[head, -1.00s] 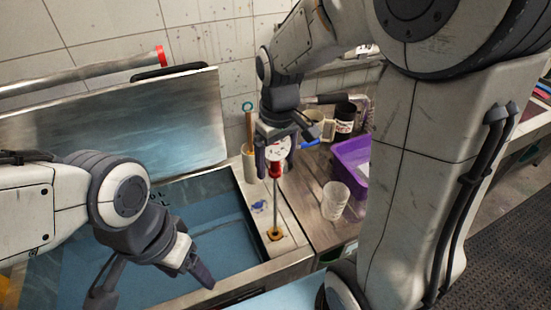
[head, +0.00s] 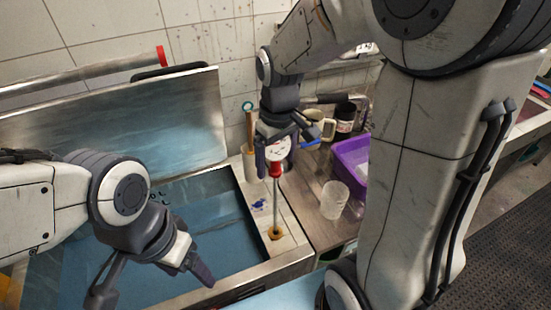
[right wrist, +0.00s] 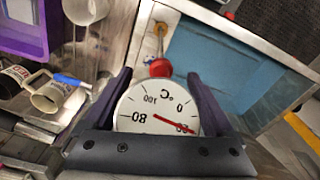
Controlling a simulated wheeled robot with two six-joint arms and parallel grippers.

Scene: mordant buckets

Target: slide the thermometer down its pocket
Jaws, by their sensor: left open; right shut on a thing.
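The thermometer has a round white dial (head: 279,150), a red collar (head: 276,170) and a thin metal stem (head: 276,203). It stands about upright over the orange-brown pocket (head: 276,233) on the vat's right rim, with the stem's lower end at the pocket; how deep it sits is hidden. My right gripper (head: 276,158) is shut on the thermometer, a finger on each side of the dial. The right wrist view shows the dial (right wrist: 150,110) between the fingers, the red collar and the pocket (right wrist: 160,30) beyond. My left gripper (head: 150,285) is open and empty over the vat's near side.
The vat (head: 285,262) holds blue liquid, and its metal lid (head: 120,115) stands raised behind. A beige holder (head: 250,165) with sticks stands left of the thermometer. A translucent cup (head: 334,200), a purple bin (head: 350,160) and mugs crowd the bench to the right.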

